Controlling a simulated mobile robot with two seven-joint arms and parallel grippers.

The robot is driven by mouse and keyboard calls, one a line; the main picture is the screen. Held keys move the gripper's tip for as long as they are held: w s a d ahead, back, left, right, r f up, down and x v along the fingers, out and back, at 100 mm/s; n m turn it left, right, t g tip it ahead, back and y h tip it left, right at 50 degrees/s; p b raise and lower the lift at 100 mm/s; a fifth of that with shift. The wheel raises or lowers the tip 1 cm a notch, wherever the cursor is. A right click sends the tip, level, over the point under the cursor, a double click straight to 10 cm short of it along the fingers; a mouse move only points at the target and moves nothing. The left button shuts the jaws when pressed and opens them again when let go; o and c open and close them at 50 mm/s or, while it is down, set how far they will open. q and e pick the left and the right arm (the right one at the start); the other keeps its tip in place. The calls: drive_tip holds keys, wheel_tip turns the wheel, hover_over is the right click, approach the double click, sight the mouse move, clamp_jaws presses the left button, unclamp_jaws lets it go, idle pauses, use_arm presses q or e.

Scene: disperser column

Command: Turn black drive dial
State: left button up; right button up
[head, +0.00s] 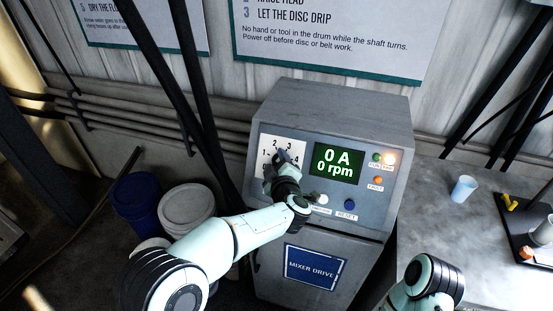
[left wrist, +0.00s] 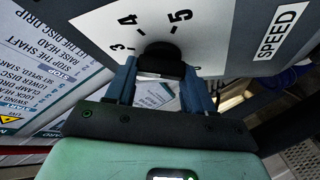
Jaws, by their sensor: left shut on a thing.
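The black drive dial (left wrist: 161,60) sits on a white scale plate (left wrist: 95,22) marked SPEED, with 3, 4 and 5 legible around it in the left wrist view. My left gripper (left wrist: 160,80) is shut on the dial, one finger on each side. In the head view my left gripper (head: 277,166) reaches the dial's plate (head: 292,146) on the grey mixer drive cabinet (head: 335,105) and hides most of the dial. I cannot tell its exact setting. The green display (head: 338,162) reads 0 A and 0 rpm. My right gripper is out of view.
Close by on the panel are a white button (head: 322,198), a blue reset button (head: 349,205), an orange fault lamp (head: 377,181) and a bright lamp (head: 390,158). Buckets (head: 187,207) stand left of the cabinet. A bench (head: 430,215) with a cup (head: 464,188) is right.

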use_arm(q)
drive_tip(key=shift+n+y, duration=0.3)
drive_tip(key=shift+n, duration=0.1)
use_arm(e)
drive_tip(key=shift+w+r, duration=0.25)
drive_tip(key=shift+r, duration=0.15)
use_arm(q)
drive_tip(key=o, duration=1)
drive_tip(key=shift+o, duration=0.2)
drive_tip(key=b+v, duration=0.1)
drive_tip(key=v, duration=1.2)
drive_tip(key=shift+r+b, duration=0.35)
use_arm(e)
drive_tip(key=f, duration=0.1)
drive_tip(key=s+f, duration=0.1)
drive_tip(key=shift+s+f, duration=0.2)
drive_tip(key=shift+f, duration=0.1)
use_arm(q)
drive_tip(key=shift+s, duration=0.1)
